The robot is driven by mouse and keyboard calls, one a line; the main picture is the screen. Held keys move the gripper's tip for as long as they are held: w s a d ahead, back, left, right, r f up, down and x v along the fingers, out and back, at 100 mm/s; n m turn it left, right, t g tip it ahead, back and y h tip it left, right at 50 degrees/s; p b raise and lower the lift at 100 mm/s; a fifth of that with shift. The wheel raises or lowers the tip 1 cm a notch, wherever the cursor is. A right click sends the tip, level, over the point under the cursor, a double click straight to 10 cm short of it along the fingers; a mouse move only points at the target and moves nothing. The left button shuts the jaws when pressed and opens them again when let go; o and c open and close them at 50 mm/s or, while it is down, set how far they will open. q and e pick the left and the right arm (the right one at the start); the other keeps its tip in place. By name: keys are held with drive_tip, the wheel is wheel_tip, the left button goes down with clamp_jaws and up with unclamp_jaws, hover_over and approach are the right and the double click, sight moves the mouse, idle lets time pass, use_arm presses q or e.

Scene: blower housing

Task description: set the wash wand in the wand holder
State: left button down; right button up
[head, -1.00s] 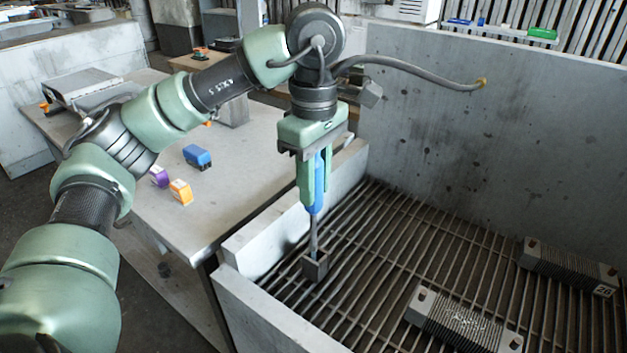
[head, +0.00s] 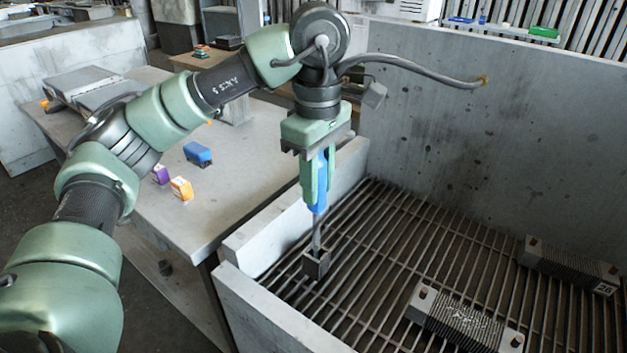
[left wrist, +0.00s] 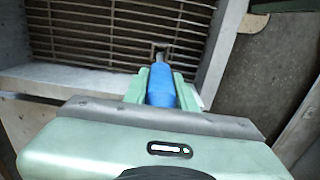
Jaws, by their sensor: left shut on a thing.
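The wash wand has a blue handle (head: 321,190) and a thin grey shaft (head: 317,236) pointing down. My left gripper (head: 316,192) is shut on the blue handle, which also shows between the fingers in the left wrist view (left wrist: 161,88). The wand hangs nearly upright over the left part of the grating. A dark square block (head: 317,264) is at the shaft's lower end. I cannot tell whether it belongs to the wand or is the holder. No other wand holder can be made out. My right gripper is not in view.
The bar grating (head: 385,240) lies inside grey walls (head: 490,130). Two finned blocks (head: 463,322) (head: 570,265) rest on it. A grey hose (head: 425,73) runs to the back wall. A table (head: 200,225) with small boxes stands at the left.

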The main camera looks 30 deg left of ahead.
use_arm(q)
drive_tip(key=shift+f, duration=0.35)
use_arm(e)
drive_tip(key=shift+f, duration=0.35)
